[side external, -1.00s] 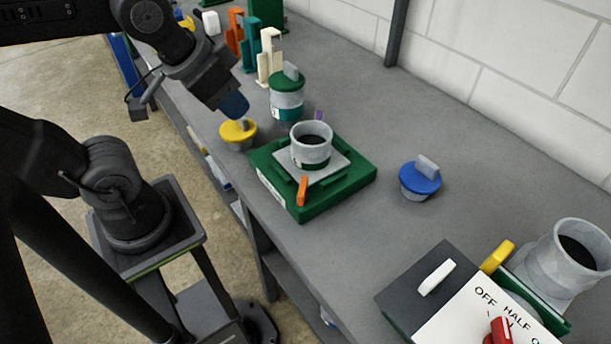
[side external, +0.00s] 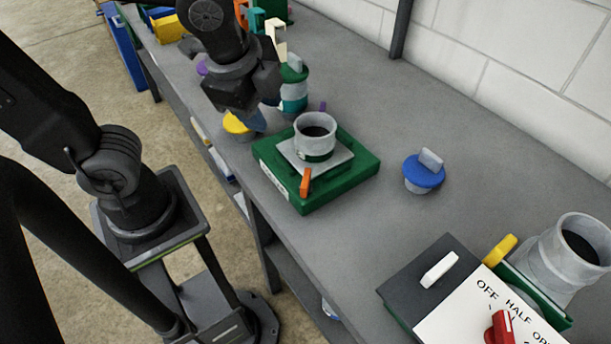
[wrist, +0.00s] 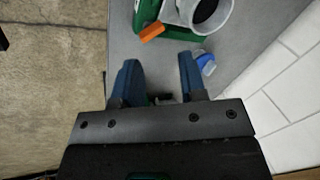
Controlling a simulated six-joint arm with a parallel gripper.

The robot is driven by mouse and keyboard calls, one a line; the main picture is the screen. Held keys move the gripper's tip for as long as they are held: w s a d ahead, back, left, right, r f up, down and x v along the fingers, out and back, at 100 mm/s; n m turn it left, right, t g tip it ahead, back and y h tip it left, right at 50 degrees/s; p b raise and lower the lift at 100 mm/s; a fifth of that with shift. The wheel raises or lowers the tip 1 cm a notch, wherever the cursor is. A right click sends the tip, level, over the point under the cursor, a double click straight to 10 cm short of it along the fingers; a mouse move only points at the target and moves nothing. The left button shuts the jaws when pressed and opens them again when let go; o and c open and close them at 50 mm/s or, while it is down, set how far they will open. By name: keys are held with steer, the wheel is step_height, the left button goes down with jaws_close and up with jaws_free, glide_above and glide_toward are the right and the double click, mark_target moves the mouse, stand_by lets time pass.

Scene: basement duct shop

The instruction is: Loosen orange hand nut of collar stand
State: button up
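The collar stand is a green base (side external: 343,187) with a grey plate and an upright grey collar (side external: 315,137) on top. Its orange hand nut (side external: 305,182) sits at the front edge, standing upright in the side view. In the wrist view the orange nut (wrist: 152,32) lies ahead of my fingers, beside the grey collar (wrist: 207,14). My gripper (wrist: 158,75) has its two blue fingers spread apart with nothing between them. In the side view my gripper (side external: 254,118) hangs behind and left of the stand, over the yellow-lidded pot, apart from the nut.
A yellow-lidded pot (side external: 236,124) and a green-lidded jar (side external: 293,92) stand near my gripper. A blue-lidded pot (side external: 423,172) stands right of the stand. A panel marked OFF and HALF (side external: 470,318) is at the front right. The bench between is clear.

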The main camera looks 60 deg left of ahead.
mark_target(306, 179)
steer(key=w+d+f+m+y, duration=0.1)
steer(key=d+f+m+y, duration=0.15)
steer(key=d+m, duration=0.9)
steer(key=w+a+f+m, duration=0.1)
steer(key=a+f, duration=0.1)
steer(key=f, duration=0.2)
steer(key=w+a+f+m, duration=0.1)
steer(key=a+f, duration=0.2)
steer(key=f, duration=0.1)
steer(key=w+a+f+m, duration=0.1)
steer(key=w+a+f, duration=0.1)
steer(key=f, duration=0.3)
steer(key=shift+a, duration=0.15)
steer(key=shift+r, duration=0.1)
steer(key=shift+c, duration=0.2)
jaws_close()
